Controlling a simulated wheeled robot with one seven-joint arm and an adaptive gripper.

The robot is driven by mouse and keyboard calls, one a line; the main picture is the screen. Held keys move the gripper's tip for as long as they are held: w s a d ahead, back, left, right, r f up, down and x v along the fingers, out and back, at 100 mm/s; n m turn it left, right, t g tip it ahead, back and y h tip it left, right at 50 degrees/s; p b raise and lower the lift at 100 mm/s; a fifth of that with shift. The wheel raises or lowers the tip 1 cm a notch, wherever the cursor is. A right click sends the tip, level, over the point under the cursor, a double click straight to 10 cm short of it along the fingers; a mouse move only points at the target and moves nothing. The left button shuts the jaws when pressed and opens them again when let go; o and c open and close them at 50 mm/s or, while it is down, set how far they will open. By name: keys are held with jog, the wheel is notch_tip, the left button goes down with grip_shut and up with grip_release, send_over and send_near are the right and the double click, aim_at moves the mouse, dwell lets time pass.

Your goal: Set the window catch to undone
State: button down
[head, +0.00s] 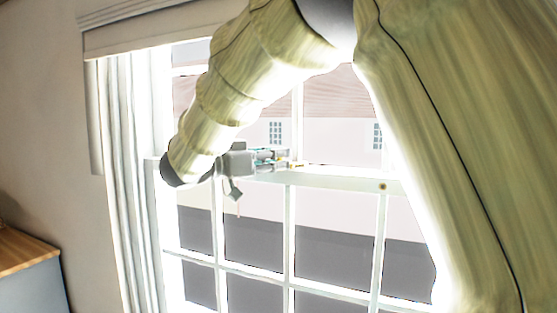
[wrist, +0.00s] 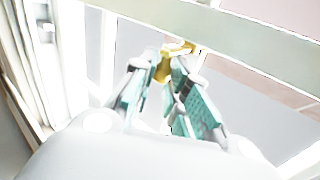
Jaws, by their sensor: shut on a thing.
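The window catch is a small brass piece (wrist: 180,48) at the meeting rail (wrist: 260,38) of the sash window. In the wrist view its lever part lies between the fingertips of my gripper (wrist: 164,64). The teal-padded fingers are shut on it. In the head view my gripper (head: 287,161) reaches from the left along the rail (head: 340,181), and only a speck of brass shows at its tips. The fingers hide part of the catch, and I cannot tell its exact angle.
A pale curtain (head: 129,190) hangs at the window's left side. Thin glazing bars (head: 289,235) cross the panes below the rail. A brass knob or fitting (head: 382,186) sits on the rail to the right. A wooden-topped cabinet (head: 22,250) stands at lower left.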

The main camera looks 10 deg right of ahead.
dwell(0.4)
jog(key=c, duration=1.4)
grip_release()
jog(key=shift+w+a, duration=0.1)
jog(key=shift+c, duration=0.2)
jog(key=v, duration=1.2)
jog(key=shift+w, duration=0.1)
